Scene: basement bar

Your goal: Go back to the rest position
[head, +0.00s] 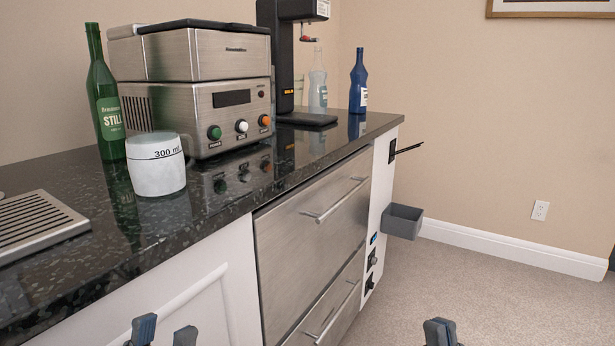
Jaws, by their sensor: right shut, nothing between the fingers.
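My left gripper (164,332) shows at the bottom edge, left of the middle, in front of the white cabinet door. Its two fingertips stand apart with an empty gap between them. My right gripper (440,332) shows at the bottom edge, right of the middle, over the carpet. Its fingertips are together and hold nothing. Both grippers are below the counter top and touch nothing that I can see. The rest of both arms is out of the picture.
The dark counter (215,205) holds a white measuring mug (158,172), a green bottle (104,100), a steel machine (215,110), a blue bottle (358,80) and a metal drip grate (35,222). Steel drawers (310,240) have protruding handles. A grey bin (402,221) juts from the counter's end. Carpet right is clear.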

